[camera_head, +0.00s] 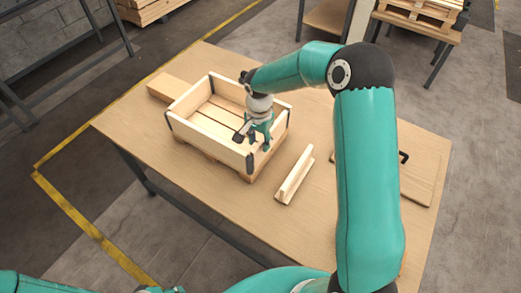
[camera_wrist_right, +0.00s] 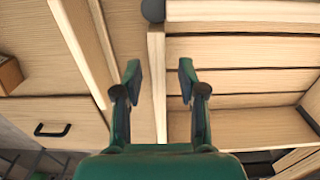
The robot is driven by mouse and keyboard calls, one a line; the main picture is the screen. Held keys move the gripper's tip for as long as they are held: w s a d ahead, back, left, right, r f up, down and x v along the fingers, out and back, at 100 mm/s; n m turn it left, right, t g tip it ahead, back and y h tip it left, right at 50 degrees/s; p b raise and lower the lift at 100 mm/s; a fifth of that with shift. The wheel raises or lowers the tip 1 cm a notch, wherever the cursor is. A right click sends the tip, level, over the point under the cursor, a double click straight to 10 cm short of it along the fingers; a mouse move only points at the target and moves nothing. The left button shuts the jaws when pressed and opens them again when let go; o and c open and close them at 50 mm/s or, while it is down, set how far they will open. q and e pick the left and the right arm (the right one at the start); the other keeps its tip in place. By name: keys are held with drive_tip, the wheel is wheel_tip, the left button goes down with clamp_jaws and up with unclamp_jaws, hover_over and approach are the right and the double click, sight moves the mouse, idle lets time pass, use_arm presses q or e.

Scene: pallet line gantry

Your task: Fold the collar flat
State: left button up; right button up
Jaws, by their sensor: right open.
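The collar (camera_head: 207,139) is a pale wooden rectangular frame with dark metal corner hinges, standing open and upright on a slatted pallet (camera_head: 190,149) on the table. My right gripper (camera_head: 254,141) is open over the collar's near right side, close to a corner. In the right wrist view the gripper (camera_wrist_right: 159,78) has its fingers apart, with a collar wall (camera_wrist_right: 157,85) showing between them. I cannot tell whether they touch it. Pallet slats (camera_wrist_right: 235,88) show to the right of that wall. Part of my left arm shows at the bottom left; its gripper is out of view.
On the table (camera_head: 235,211) an L-shaped wooden piece (camera_head: 295,177) lies right of the collar. A board with a black handle (camera_head: 421,180) lies farther right, partly behind my right arm. A wooden block (camera_head: 170,87) is at the back left. The front of the table is clear.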

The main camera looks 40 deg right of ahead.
sight(260, 152)
wheel_tip(260, 152, down, 6)
drive_tip(key=shift+p, duration=0.3)
drive_tip(key=shift+c, duration=0.2)
clamp_jaws()
drive_tip(key=shift+d+r, duration=0.1)
